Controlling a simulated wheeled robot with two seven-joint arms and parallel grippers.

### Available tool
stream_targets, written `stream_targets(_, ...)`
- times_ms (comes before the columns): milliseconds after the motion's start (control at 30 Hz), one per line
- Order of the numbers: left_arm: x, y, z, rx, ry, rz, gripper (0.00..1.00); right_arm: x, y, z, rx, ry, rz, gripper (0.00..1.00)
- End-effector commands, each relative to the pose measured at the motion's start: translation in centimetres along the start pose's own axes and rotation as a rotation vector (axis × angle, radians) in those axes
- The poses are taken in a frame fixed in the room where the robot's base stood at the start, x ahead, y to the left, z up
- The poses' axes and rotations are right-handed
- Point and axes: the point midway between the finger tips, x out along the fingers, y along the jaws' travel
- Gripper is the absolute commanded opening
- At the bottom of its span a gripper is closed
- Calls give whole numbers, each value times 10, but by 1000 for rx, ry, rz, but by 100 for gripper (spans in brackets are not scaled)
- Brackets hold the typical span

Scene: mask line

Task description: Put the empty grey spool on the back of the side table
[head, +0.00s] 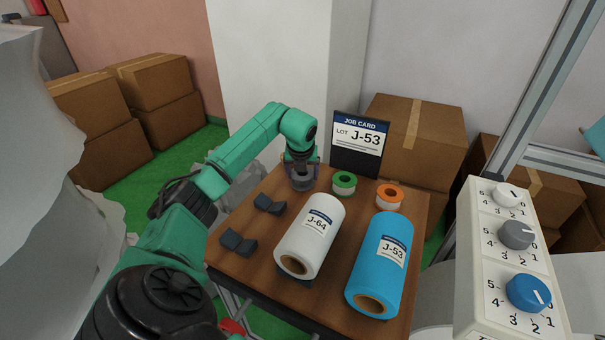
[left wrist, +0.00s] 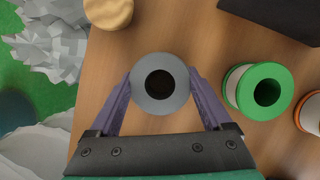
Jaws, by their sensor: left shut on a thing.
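The grey spool (head: 302,183) is at the back left of the wooden side table (head: 262,262). My left gripper (head: 302,165) points down over it and is shut on it. In the left wrist view the spool (left wrist: 160,68) shows as a grey ring with a dark hole, with one purple finger of the left gripper (left wrist: 160,92) on each side. The spool appears to be at the table top; I cannot tell whether it touches it. My right gripper is not in view.
A green-rimmed spool (head: 343,183) and an orange-rimmed spool (head: 389,197) stand to the right. The job card (head: 360,142) stands behind them. A white roll (head: 310,238) and a blue roll (head: 381,262) lie in front. Dark cradle blocks (head: 238,243) sit at left. A dial panel (head: 510,260) stands at right.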

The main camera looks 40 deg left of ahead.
Motion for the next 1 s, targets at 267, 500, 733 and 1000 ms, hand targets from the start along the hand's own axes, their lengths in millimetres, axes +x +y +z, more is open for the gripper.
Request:
stream_targets(267, 0, 0, 0, 0, 1, 1, 100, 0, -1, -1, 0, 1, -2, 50)
stream_targets(500, -2, 0, 0, 1, 0, 1, 100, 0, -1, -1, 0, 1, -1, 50)
stream_targets(733, -46, 0, 2, 1, -6, 0, 100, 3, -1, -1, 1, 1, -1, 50)
stream_targets(1000, -111, 0, 2, 1, -2, 0, 100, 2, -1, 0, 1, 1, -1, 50)
